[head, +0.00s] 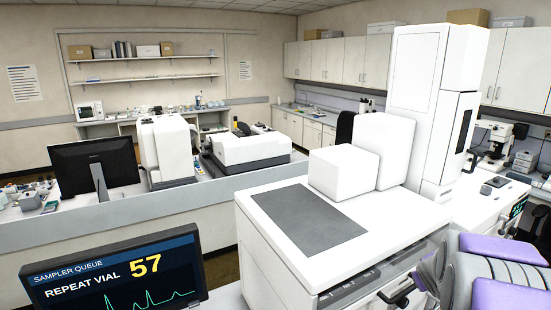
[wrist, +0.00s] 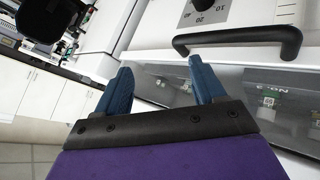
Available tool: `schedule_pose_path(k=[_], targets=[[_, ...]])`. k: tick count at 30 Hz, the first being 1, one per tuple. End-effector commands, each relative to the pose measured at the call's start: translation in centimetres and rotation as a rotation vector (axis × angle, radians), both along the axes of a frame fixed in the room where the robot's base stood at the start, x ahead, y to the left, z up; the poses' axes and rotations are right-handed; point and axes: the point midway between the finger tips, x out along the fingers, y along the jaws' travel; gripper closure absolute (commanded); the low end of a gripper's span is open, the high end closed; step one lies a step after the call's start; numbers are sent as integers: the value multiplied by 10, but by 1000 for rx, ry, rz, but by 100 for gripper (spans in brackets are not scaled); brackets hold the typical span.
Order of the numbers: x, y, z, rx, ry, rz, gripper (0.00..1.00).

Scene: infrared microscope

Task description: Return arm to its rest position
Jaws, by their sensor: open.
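My gripper (wrist: 160,66) shows in the wrist view with two blue fingers spread apart and nothing between them. Behind the fingers is the white front of an instrument with clear windows. A black bar handle (wrist: 238,40) is just above and right of the right finger; the view does not show contact with it. In the head view my purple and grey arm is at the lower right, beside the front of a large white instrument (head: 285,255). The gripper's fingers are not clear in that view.
A monitor (head: 115,275) reading "REPEAT VIAL 57" stands at the lower left. White boxes (head: 343,172) and a tall white column (head: 415,90) stand on the instrument. A black monitor (head: 95,165) and other devices stand on the bench behind. White cabinets show left in the wrist view.

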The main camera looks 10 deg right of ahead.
Motion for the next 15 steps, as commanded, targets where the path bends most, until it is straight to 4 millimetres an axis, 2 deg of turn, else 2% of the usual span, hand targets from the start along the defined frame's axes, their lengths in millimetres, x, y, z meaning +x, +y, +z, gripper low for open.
schedule_pose_path(k=[1,2,8,14,15], targets=[[-10,21,9,15,23,-17,31],[-19,31,11,28,43,-34,31],[-84,110,16,136,192,-110,31],[-167,197,13,269,373,-137,31],[-186,214,11,297,417,-137,31]])
